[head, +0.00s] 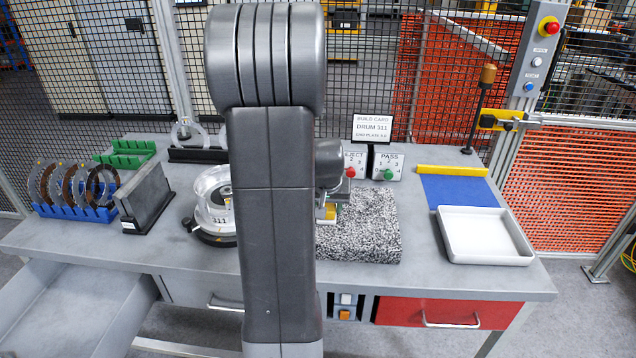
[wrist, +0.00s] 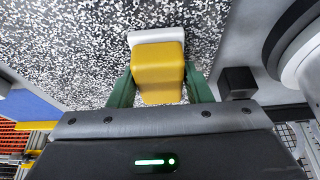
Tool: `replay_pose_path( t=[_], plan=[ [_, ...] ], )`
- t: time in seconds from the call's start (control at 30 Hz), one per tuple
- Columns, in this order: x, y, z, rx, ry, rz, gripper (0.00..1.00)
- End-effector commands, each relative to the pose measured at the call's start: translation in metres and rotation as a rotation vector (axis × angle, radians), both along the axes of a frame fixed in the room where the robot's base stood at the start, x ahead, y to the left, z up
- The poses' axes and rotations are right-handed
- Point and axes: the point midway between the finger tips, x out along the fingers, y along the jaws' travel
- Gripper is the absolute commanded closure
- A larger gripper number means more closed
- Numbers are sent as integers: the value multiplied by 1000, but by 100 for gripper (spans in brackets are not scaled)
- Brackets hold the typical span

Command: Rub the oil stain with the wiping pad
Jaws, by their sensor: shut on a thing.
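The wiping pad (wrist: 158,75) has a yellow grip and a white sole. My gripper (wrist: 159,84) is shut on the yellow grip, one green finger on each side. In the head view the pad (head: 330,212) shows as a small yellow piece beside my arm, over the left part of the black-and-white speckled slab (head: 370,238). The speckled surface (wrist: 70,60) lies under the pad in the wrist view. I cannot tell if the white sole touches it. I make out no oil stain; my arm and the pad hide part of the slab.
The drum (head: 213,200) marked 311 stands left of my arm. A white tray (head: 484,258) and a blue mat (head: 459,191) with a yellow bar (head: 452,170) lie at right. The EJECT box (head: 353,164) and PASS box (head: 387,166) stand behind the slab. A drawer hangs open at left.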

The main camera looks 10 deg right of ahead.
Motion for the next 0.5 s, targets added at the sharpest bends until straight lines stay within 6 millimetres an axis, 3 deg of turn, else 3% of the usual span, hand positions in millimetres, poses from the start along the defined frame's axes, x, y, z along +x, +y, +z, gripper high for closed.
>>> replay_pose_path(
  t=[0.13, 0.5],
  plan=[
    [0, 1, 29, 1, -4, 1, 77],
    [1, 1, 60, 1, -2, 3, 77]
  ],
)
